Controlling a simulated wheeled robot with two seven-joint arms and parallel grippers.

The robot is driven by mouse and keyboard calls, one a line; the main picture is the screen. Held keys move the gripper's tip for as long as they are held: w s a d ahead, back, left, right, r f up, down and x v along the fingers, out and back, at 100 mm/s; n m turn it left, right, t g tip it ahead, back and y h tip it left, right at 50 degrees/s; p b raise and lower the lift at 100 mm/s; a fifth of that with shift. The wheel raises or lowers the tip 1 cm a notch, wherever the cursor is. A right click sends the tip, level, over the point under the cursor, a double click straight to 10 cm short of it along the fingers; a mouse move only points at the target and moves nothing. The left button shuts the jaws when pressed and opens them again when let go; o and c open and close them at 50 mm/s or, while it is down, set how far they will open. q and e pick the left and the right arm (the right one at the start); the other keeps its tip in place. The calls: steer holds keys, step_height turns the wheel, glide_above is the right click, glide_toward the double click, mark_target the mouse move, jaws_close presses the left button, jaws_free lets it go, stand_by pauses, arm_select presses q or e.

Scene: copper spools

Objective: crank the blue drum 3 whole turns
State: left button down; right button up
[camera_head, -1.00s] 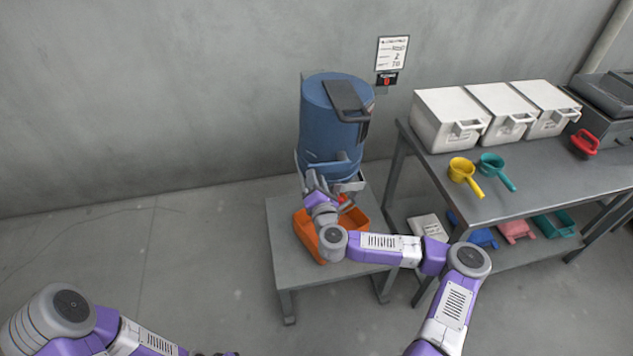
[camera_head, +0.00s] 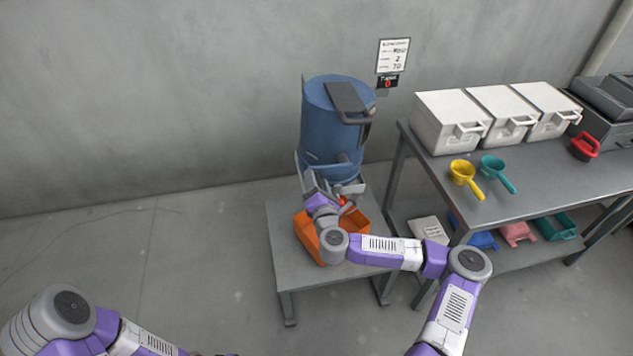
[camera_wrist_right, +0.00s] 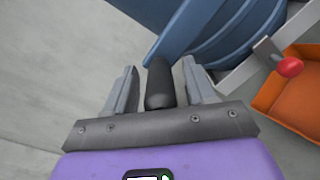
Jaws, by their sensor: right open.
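The blue drum (camera_head: 325,125) stands upright on a low grey table against the wall, with a dark bracket and handle on its lid. Its blue side also shows in the right wrist view (camera_wrist_right: 225,30). My right gripper (camera_head: 312,183) is at the drum's lower front. In the right wrist view, its open fingers (camera_wrist_right: 160,88) stand on either side of a dark crank grip (camera_wrist_right: 160,84), with gaps on both sides. The rest of the crank is mostly hidden in the head view. My left arm shows at the lower left; its gripper is not clearly visible.
An orange bin (camera_head: 307,238) sits below my right wrist on the low table (camera_head: 290,270). A red-knobbed lever (camera_wrist_right: 290,67) is beside the drum. A small counter (camera_head: 387,84) on the wall shows a red 0. A workbench (camera_head: 440,165) with white boxes and scoops stands right.

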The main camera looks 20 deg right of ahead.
steer(key=v, duration=0.7)
steer(key=shift+s+p, duration=0.2)
steer(key=shift+p, duration=0.25)
